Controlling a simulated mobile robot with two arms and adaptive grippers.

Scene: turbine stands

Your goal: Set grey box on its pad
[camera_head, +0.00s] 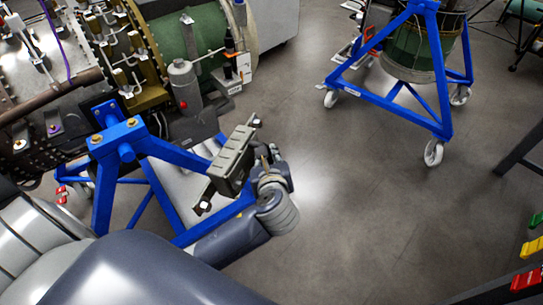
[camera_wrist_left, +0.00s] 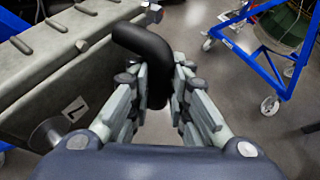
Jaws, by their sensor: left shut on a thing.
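The grey box (camera_head: 232,160) is a ribbed grey-green case, tilted, in the middle of the head view. My left gripper (camera_head: 268,172) is at its right side. In the left wrist view the box (camera_wrist_left: 50,75) fills the left side, with a small white label on its face. A bent black handle (camera_wrist_left: 146,42) runs from the box between the fingers of my left gripper (camera_wrist_left: 162,85), which are shut on it. The box appears held clear of the floor, in front of the blue stand. I cannot make out its pad. My right gripper is not in view.
A blue stand (camera_head: 161,146) carries a turbine (camera_head: 206,42) with pipes and fittings, close behind and left of the box. Another wheeled blue stand (camera_head: 433,60) stands at the back right. The grey floor (camera_head: 365,190) between is clear.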

